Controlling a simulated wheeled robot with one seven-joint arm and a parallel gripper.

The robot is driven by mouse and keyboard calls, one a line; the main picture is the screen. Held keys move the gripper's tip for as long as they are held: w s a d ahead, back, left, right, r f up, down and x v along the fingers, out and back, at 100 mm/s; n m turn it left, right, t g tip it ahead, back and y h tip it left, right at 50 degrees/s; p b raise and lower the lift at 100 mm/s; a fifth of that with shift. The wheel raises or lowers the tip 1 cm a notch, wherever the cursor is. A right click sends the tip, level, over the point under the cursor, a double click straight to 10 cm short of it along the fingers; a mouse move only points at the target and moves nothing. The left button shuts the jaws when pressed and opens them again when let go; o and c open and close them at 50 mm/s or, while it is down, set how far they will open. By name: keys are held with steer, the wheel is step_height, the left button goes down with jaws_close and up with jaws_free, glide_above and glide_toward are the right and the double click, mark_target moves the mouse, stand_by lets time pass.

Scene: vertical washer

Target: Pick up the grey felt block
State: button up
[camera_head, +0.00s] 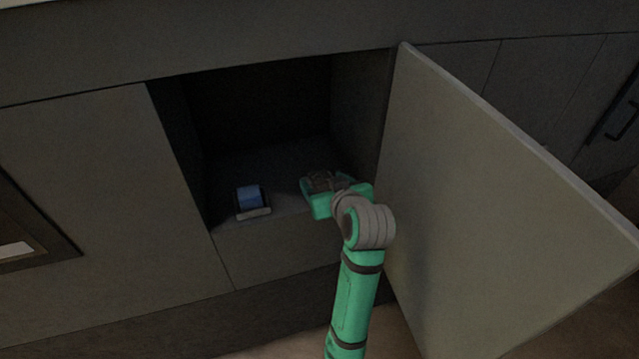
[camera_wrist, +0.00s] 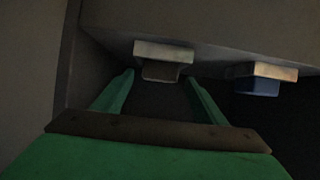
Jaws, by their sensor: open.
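The grey felt block (camera_wrist: 162,70) shows in the wrist view, with a pale band along one edge and a darker grey body. It lies just beyond and between my gripper's fingertips (camera_wrist: 160,79). My gripper is open, with a green finger on each side. I cannot tell whether either finger touches the block. In the head view my gripper (camera_head: 325,183) is inside the open cabinet, near its right wall, and largely hides the block.
A blue block (camera_head: 250,198) with a pale edge sits left of my gripper on the cabinet floor (camera_head: 285,205); it also shows in the wrist view (camera_wrist: 262,86). The open cabinet door (camera_head: 490,190) stands close on the right of my arm. The cabinet's back is dark.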

steer(key=shift+x, duration=0.8)
steer(key=shift+w, duration=0.1)
steer(key=shift+a, duration=0.15)
steer(key=c, duration=1)
steer(key=shift+d, duration=0.35)
steer(key=shift+c, duration=0.6)
